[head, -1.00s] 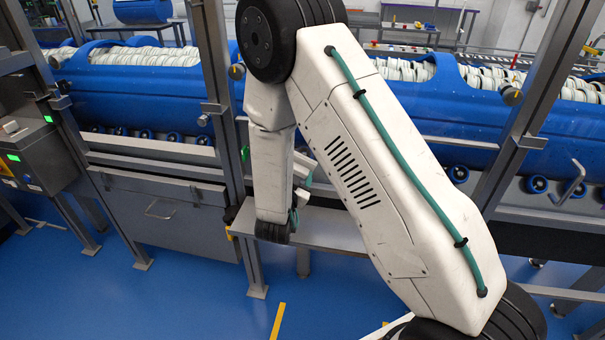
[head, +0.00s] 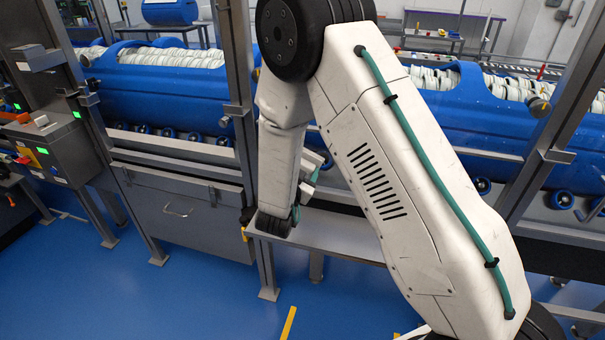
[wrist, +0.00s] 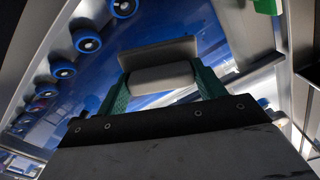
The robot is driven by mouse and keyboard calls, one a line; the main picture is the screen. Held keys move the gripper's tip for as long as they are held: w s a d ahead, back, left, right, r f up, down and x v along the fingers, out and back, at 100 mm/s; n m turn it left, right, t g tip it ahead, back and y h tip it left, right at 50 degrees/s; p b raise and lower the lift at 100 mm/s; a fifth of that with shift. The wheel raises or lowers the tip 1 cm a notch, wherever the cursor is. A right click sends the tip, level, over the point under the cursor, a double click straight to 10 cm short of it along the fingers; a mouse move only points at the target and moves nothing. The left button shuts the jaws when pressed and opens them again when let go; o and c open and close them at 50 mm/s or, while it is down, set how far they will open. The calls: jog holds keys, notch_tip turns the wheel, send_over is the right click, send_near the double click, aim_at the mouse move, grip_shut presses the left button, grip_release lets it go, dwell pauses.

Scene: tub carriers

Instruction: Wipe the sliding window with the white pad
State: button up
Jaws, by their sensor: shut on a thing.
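The white pad (wrist: 158,56) is held between the green fingers of my gripper (wrist: 160,82) in the wrist view. It looks like a pale grey-white block, with a blue surface close behind it. The sliding window's clear pane is hard to make out among the metal frames in front of the blue tubs. I cannot tell whether the pad touches it. In the head view my gripper is mostly hidden behind my arm, above the grey shelf.
A long blue tub (head: 180,88) filled with white discs lies behind metal posts (head: 240,110). A grey shelf (head: 340,235) juts out below my gripper. A control box (head: 55,148) with green lights stands at the left.

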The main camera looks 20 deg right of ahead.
aim_at(322, 164)
jog(key=shift+s+d+r, duration=0.1)
jog(key=shift+s+d, duration=0.4)
jog(key=shift+d, duration=0.25)
jog(key=shift+s+d, duration=0.45)
jog(key=shift+d, duration=0.25)
jog(key=shift+s+d+r, duration=0.1)
jog(key=shift+s+d, duration=0.4)
jog(key=shift+d, duration=0.25)
jog(key=s+d, duration=0.1)
jog(key=d, duration=0.1)
jog(key=s+d, duration=0.2)
jog(key=shift+s+d+f, duration=0.1)
jog(key=shift+s+d, duration=0.1)
jog(key=shift+d, duration=0.1)
jog(key=shift+w+a, duration=1.4)
jog(key=shift+a, duration=0.25)
jog(key=shift+c, duration=0.4)
jog(key=shift+w+a, duration=0.6)
jog(key=shift+a, duration=0.35)
jog(key=shift+w+a, duration=0.65)
jog(key=shift+a, duration=0.3)
jog(key=shift+w+a, duration=0.6)
jog(key=shift+a, duration=0.35)
jog(key=v, duration=0.6)
